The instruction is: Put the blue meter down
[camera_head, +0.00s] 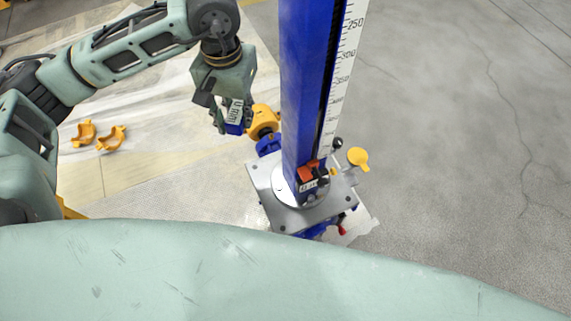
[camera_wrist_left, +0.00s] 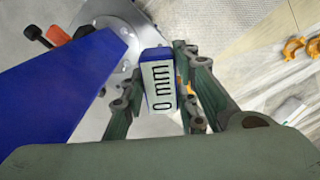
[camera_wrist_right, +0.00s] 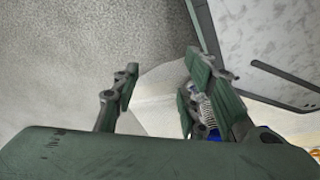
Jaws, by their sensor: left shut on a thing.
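The blue meter (camera_head: 236,124) is a small blue block with a white label, which reads "0 mm" in the left wrist view (camera_wrist_left: 159,84). My left gripper (camera_head: 230,118) is shut on it and holds it just left of the tall blue column. In the left wrist view the meter sits between the two fingers (camera_wrist_left: 158,66), near the column's metal base. What lies directly under the meter is hidden. My right gripper (camera_wrist_right: 160,78) has its fingers apart with nothing held between them; it does not show in the head view.
The blue column (camera_head: 302,90) with a printed scale stands on a square metal plate (camera_head: 262,188). A yellow-orange part (camera_head: 263,121) sits close behind the meter, and a yellow knob (camera_head: 357,158) sticks out right. Orange clips (camera_head: 111,138) lie at left. The grey floor at right is clear.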

